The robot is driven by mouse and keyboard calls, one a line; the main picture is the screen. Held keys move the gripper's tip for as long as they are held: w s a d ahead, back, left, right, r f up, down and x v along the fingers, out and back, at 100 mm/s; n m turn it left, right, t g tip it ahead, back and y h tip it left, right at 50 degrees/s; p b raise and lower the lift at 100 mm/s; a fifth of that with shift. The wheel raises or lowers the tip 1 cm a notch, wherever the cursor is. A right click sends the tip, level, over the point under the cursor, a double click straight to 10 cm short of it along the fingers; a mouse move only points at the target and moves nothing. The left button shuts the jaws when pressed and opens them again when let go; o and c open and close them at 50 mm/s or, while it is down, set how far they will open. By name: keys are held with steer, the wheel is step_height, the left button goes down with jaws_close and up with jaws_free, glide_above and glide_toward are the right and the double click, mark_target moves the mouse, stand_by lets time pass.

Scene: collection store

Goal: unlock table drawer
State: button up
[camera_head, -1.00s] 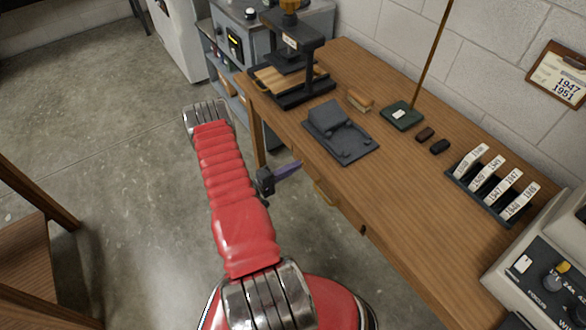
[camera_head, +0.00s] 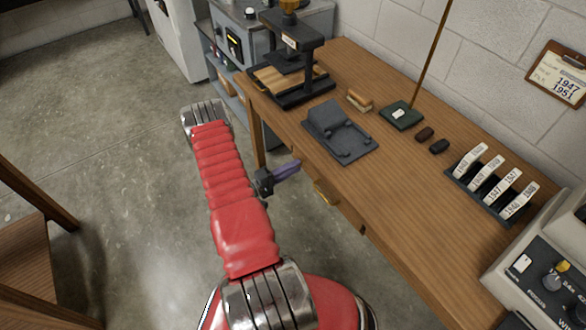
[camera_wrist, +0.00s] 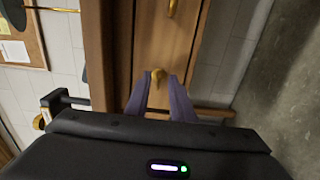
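My gripper (camera_wrist: 160,85) has two purple fingers, which show in the wrist view with a gap between them. They point at the wooden drawer front (camera_wrist: 158,42). A small brass piece (camera_wrist: 157,75) shows at the fingertips, between them; whether it is a key or part of the lock, and whether the fingers touch it, I cannot tell. A brass drawer handle (camera_wrist: 172,8) is at the top of the wrist view. In the head view my gripper (camera_head: 287,170) is at the front edge of the wooden table (camera_head: 400,205), left of a brass handle (camera_head: 325,191).
On the table are a dark grey device (camera_head: 340,132), a press (camera_head: 295,60), a brush (camera_head: 359,100), a green-based stand (camera_head: 401,116) and a rack of labelled cards (camera_head: 495,187). A machine (camera_head: 545,270) stands at right. A wooden chair (camera_head: 30,235) is at left; open floor lies between.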

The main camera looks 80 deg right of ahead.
steer(key=v, duration=1.3)
steer(key=shift+w+a, duration=0.1)
steer(key=shift+w, duration=0.05)
stand_by(0.5)
